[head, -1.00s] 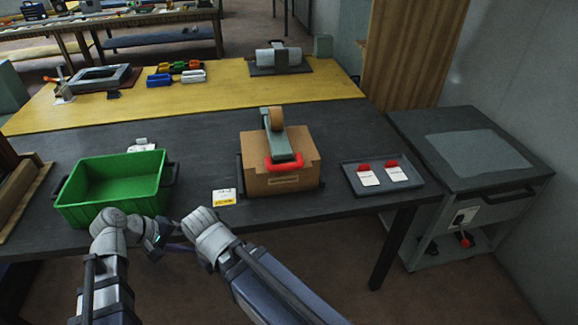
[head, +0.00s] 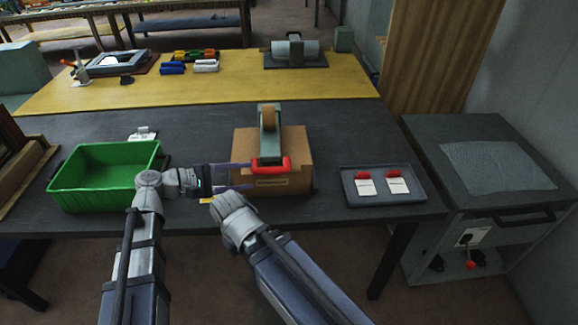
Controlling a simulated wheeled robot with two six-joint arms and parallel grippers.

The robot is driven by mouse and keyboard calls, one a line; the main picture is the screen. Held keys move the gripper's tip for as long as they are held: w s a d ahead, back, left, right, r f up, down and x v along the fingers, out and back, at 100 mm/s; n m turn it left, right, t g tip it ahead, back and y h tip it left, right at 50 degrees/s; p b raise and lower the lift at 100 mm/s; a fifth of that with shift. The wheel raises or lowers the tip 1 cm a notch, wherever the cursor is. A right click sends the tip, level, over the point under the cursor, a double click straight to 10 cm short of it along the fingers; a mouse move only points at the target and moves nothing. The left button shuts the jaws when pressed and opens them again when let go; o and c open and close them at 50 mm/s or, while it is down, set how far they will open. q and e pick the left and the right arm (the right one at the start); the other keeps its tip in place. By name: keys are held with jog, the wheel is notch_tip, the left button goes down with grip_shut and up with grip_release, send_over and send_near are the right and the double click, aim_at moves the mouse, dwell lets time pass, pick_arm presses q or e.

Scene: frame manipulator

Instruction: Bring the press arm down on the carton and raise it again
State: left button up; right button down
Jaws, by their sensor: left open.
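The brown carton (head: 298,165) stands on the dark part of the table. A grey-green press arm (head: 269,142) with a tan roll (head: 268,117) and a red handle (head: 270,165) is over the carton's top and front edge. Whether it touches the carton cannot be told. My left gripper (head: 247,177) is open, its thin fingers pointing right, just left of and level with the handle, in front of the carton's left side. It does not visibly hold anything. My right wrist is below the carton's front left; its gripper fingers are hidden.
A green crate (head: 92,190) stands left, close to my left arm. A grey tray (head: 350,200) with red-topped cards lies right of the carton. A grey cabinet (head: 425,165) stands beyond the table's right edge. A black-based device (head: 296,65) is at the back.

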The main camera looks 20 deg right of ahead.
aim_at(264, 172)
pick_arm(q)
jog(key=shift+w+d+r, duration=0.1)
jog(key=shift+d+r, duration=0.05)
jog(key=shift+d, duration=0.4)
jog(key=shift+b+x, duration=0.85)
jog(key=shift+x, duration=3.05)
pick_arm(e)
jog(key=shift+d+f, duration=0.45)
jog(key=shift+f, duration=0.4)
pick_arm(q)
grip_shut()
